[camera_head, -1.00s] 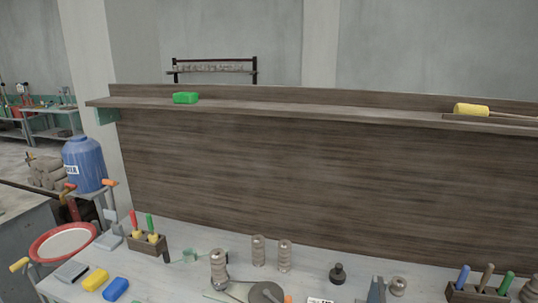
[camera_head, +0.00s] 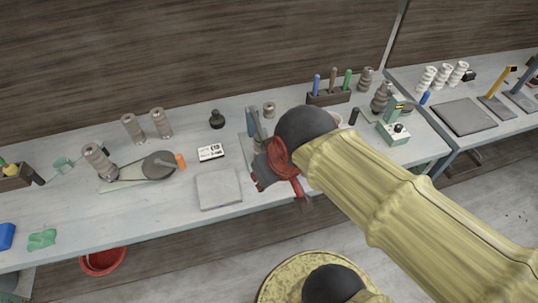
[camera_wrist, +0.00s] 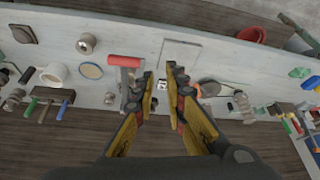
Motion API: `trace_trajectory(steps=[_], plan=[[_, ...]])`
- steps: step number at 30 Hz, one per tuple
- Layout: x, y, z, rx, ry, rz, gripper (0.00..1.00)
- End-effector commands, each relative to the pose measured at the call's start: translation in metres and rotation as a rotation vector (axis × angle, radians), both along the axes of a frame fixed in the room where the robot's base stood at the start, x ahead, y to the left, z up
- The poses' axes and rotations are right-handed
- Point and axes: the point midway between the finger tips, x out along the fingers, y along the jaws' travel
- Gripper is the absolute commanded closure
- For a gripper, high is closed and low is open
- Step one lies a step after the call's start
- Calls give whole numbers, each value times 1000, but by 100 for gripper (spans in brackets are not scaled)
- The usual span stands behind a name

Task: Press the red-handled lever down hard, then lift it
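The lever's red handle (camera_wrist: 125,61) shows in the wrist view as a crossbar on a grey shaft, above the bench. My gripper (camera_wrist: 162,78) is open and empty, its yellow and dark fingers apart. The handle is just left of the left finger, with no clear grip on it; whether they touch I cannot tell. In the head view my gripper (camera_head: 268,172) is over the bench's front part, beside an upright grey post (camera_head: 253,124). Red parts there overlap my gripper, so I cannot separate the handle from it; my wrist hides the area behind.
A tool rack (camera_head: 329,97) and a green box (camera_head: 393,133) stand to the right.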

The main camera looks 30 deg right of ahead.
Motion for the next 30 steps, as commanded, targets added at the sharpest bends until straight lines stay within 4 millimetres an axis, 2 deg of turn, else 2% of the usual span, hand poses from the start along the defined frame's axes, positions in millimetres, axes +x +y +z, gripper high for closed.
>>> trace_trajectory(steps=[12, 21, 25, 30], plan=[[52, -56, -54, 38, 292, -159, 61], [88, -95, -95, 72, 430, -231, 44], [102, -103, -104, 76, 446, -238, 37], [118, -108, -102, 70, 419, -232, 27]])
